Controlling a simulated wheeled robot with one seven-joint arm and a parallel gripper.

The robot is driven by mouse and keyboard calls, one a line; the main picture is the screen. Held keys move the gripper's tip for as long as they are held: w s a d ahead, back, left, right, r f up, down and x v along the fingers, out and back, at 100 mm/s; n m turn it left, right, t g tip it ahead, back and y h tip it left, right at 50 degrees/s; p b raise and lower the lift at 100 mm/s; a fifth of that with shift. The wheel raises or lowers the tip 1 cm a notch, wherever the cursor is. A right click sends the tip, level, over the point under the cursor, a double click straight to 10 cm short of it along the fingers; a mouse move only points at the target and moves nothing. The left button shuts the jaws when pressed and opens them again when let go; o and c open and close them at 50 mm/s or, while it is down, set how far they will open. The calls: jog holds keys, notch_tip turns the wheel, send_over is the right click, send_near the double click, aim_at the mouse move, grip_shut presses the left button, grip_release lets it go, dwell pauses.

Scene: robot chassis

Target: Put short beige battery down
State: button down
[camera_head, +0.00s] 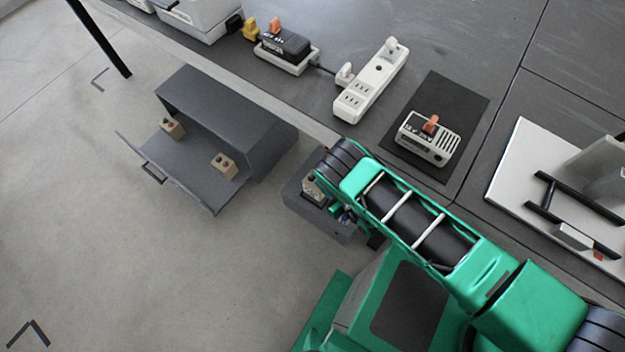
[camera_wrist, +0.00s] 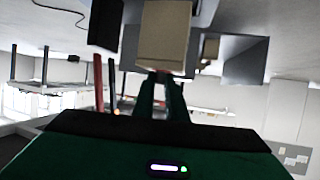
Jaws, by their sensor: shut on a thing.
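My gripper (camera_wrist: 163,78) is shut on a beige battery (camera_wrist: 165,35), which fills the top middle of the wrist view. In the head view a beige battery (camera_head: 311,190) shows at the end of my green arm, over a small dark grey box (camera_head: 333,226). The arm partly hides the battery, the gripper and the box there. I cannot tell whether the battery touches the box. Two other beige batteries, one at the left (camera_head: 172,127) and one at the right (camera_head: 224,165), stand in the open grey drawer (camera_head: 185,172).
The drawer's cabinet (camera_head: 230,115) stands left of the small box. A dark table (camera_head: 330,22) behind holds a white power strip (camera_head: 370,80), a charger with a dark battery (camera_head: 286,47) and a beige device (camera_head: 428,138) on a black mat.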

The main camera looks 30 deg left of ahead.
jog(key=shift+w+d+f, duration=0.1)
jog(key=shift+d+f, duration=0.05)
jog(key=shift+f, duration=1.9)
jog(key=c, duration=1.8)
grip_release()
jog(key=shift+f, duration=0.15)
jog(key=shift+o, duration=0.2)
jog(key=v, duration=0.7)
jog(key=shift+d, duration=0.3)
